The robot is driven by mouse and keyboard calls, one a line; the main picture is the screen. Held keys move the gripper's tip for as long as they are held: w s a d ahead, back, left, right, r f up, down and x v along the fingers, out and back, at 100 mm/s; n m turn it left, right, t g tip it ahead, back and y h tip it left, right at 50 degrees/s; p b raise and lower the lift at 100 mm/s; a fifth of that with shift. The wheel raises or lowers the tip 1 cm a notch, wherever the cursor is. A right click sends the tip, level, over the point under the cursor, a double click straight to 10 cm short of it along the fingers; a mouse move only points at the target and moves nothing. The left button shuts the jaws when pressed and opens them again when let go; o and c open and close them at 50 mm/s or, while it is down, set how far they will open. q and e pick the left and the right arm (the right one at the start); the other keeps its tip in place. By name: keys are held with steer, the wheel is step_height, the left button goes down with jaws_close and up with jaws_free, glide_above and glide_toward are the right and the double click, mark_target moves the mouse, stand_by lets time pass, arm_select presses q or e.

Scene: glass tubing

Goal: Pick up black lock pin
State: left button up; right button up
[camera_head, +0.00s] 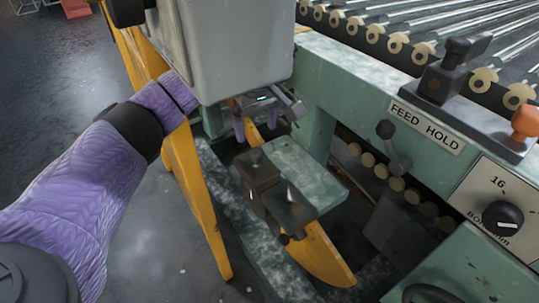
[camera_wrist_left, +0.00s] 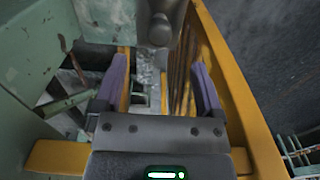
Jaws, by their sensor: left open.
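A dark metal block assembly (camera_head: 282,205) sits on a green bracket below my left gripper (camera_head: 256,122). A small dark knob-topped pin (camera_head: 256,158) stands up from its top; it looks like the black lock pin, but I cannot be sure. My left gripper's purple fingers are apart and empty above the pin, not touching it. In the left wrist view the same gripper (camera_wrist_left: 160,68) is open. A grey rounded rod (camera_wrist_left: 160,28) hangs at the top there; I cannot tell whether it is the pin. My right gripper is out of view.
Yellow legs (camera_head: 190,175) stand close to my left arm.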

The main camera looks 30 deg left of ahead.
mark_target(256, 151)
arm_select(q)
steer(key=f+b, duration=0.2)
steer(key=f, duration=0.1)
steer(key=f+b, duration=0.2)
steer(key=f, duration=0.1)
steer(key=f+b, duration=0.1)
steer(key=f, duration=0.2)
steer(key=shift+w+a+f+b, duration=0.1)
steer(key=shift+a+f+b, duration=0.2)
steer(key=shift+b, duration=0.1)
steer(key=shift+d+r, duration=0.1)
steer(key=shift+r, duration=0.2)
jaws_close()
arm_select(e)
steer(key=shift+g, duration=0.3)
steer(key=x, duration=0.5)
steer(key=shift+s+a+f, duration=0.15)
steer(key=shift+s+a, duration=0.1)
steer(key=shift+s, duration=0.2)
